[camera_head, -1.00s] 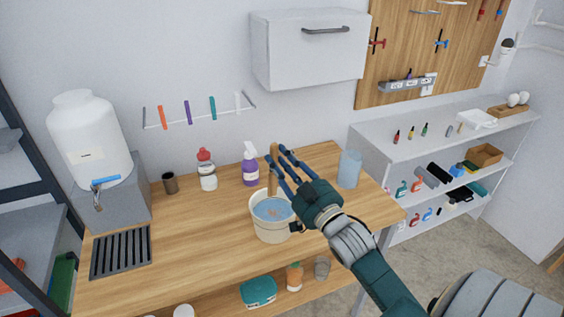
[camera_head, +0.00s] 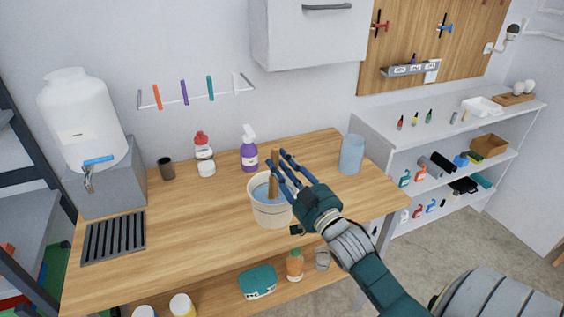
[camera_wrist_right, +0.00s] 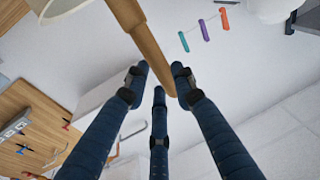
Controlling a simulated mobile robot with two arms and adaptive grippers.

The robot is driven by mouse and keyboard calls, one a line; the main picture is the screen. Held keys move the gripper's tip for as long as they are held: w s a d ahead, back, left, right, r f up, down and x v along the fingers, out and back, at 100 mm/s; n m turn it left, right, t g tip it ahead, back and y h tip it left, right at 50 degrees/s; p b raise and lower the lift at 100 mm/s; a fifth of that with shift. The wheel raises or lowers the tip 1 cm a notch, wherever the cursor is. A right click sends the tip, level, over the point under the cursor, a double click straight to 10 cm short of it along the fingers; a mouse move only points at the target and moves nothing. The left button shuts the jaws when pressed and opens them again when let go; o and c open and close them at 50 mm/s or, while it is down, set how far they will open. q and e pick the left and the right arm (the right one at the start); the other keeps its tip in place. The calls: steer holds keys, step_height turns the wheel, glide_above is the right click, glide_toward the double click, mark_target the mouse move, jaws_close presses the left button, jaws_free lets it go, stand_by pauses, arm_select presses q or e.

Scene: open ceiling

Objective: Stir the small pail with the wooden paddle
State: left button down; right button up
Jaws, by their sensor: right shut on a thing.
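The small pail (camera_head: 271,213) is cream-coloured and stands on the wooden table, with blue liquid inside. The wooden paddle (camera_head: 273,187) stands nearly upright with its lower end in the pail. My right gripper (camera_head: 281,160) is shut on the paddle's upper part, above and to the right of the pail. In the right wrist view the paddle (camera_wrist_right: 147,45) runs between the blue fingers, and part of the pail's rim (camera_wrist_right: 58,8) shows at the top left. The paddle's lower end is hidden in the pail. My left gripper is not in view.
A purple spray bottle (camera_head: 249,152) and a red-capped bottle (camera_head: 204,155) stand behind the pail. A blue translucent cup (camera_head: 351,155) stands to the right and a dark cup (camera_head: 167,168) to the left. A white water tank (camera_head: 80,120) is at far left. The table's left-middle is clear.

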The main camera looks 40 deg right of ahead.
steer(key=shift+f+b, duration=1.5)
steer(key=shift+f, duration=1.2)
